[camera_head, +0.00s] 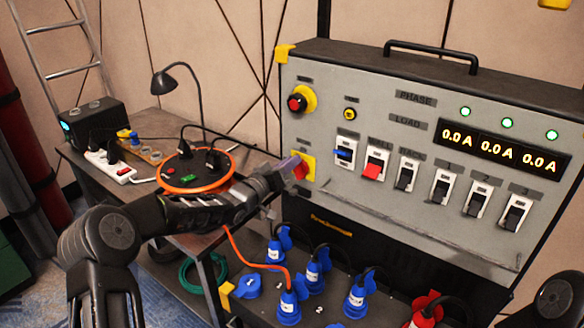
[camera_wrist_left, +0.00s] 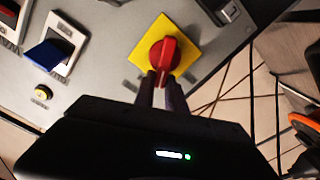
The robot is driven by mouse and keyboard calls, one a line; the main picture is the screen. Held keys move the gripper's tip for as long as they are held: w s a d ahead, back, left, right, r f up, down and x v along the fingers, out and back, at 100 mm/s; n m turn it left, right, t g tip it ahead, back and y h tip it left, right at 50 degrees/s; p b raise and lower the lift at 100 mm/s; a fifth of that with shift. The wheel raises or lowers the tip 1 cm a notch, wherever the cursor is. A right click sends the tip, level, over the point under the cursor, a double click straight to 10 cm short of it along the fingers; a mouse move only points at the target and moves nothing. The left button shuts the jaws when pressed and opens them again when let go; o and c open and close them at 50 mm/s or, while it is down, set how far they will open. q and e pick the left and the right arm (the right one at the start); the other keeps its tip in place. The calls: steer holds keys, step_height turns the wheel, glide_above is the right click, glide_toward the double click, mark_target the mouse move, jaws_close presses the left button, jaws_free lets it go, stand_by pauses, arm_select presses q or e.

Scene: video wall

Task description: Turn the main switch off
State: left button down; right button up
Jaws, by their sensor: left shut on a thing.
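The main switch, a red rotary knob on a square yellow plate, sits at the lower left of the grey panel (camera_head: 350,200). The knob (camera_head: 301,170) is partly covered by my left gripper (camera_head: 283,172) in the head view. In the left wrist view the knob (camera_wrist_left: 163,54) lies on its yellow plate (camera_wrist_left: 185,48), and my left gripper's fingers (camera_wrist_left: 162,88) are closed on its near end. The knob's handle points toward my gripper. The display (camera_head: 498,148) shows 0.0 A three times, with three green lamps lit above it. My right gripper is not in view.
A red emergency button (camera_head: 297,102) sits above the switch. Several breakers, including one with a blue lever (camera_head: 344,153), run to the right. Blue plugs (camera_head: 289,308) stand below the panel. An orange cable reel (camera_head: 195,172) is on the left table.

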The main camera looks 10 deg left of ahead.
arm_select(q)
steer(key=shift+w+a+f+n, duration=0.1)
steer(key=shift+a+f+n, duration=0.3)
steer(key=shift+n, duration=1.7)
steer(key=shift+w+a+f+n, duration=0.1)
steer(key=shift+f+n, duration=0.55)
steer(key=shift+n, duration=1.45)
steer(key=shift+w+a+f+n, duration=0.1)
steer(key=shift+a+f+n, duration=0.3)
steer(key=shift+n, duration=1.7)
steer(key=shift+d+f, duration=0.15)
steer(key=c, duration=1.4)
jaws_free()
steer(key=shift+s, duration=0.1)
steer(key=b+v, duration=0.1)
steer(key=v, duration=0.6)
steer(key=shift+s+b, duration=0.35)
steer(key=shift+b, duration=0.05)
